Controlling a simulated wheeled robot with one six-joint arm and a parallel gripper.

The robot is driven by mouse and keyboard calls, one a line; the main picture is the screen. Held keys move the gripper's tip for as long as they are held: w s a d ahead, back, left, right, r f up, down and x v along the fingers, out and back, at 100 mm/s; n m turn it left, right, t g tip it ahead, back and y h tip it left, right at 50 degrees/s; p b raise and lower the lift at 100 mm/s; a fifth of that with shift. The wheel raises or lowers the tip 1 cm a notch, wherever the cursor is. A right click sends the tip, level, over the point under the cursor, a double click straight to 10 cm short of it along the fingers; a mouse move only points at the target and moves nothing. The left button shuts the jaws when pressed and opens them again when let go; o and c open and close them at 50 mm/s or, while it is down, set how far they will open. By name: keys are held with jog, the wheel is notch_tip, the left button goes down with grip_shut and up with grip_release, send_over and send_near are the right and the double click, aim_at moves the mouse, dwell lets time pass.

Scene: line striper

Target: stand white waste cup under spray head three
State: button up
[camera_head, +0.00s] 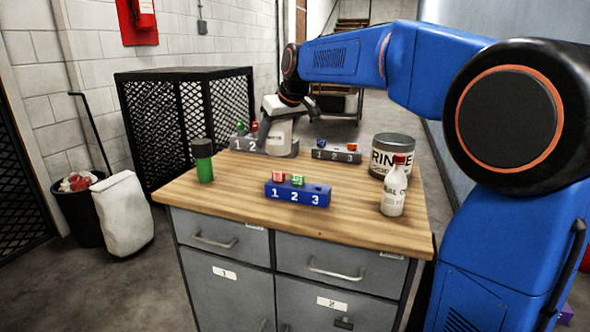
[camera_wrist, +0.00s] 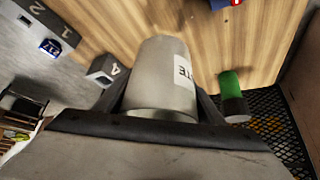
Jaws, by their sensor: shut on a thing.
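My gripper (camera_head: 292,104) is shut on the white waste cup (camera_head: 279,138), above the back of the wooden bench. In the wrist view the cup (camera_wrist: 160,78) sits between the two fingers, with a label ending in "TE" partly visible. In the head view the cup overlaps the right part of a grey block (camera_head: 240,144) numbered 1 and 2, and hides any third position. Green and red pieces stand on that block. I cannot tell whether the cup touches the block or the bench. No part is clearly recognizable as spray head three.
A blue numbered block (camera_head: 297,194) stands at the front. Another grey block (camera_head: 336,153), numbered 1 to 3, is at the back right. A RINSE can (camera_head: 392,156) and white bottle (camera_head: 394,193) stand right; a green bottle (camera_head: 203,162) stands left.

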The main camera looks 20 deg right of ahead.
jog(key=shift+f, duration=4.1)
jog(key=shift+f, duration=0.1)
jog(key=o, duration=1)
jog(key=shift+o, duration=0.2)
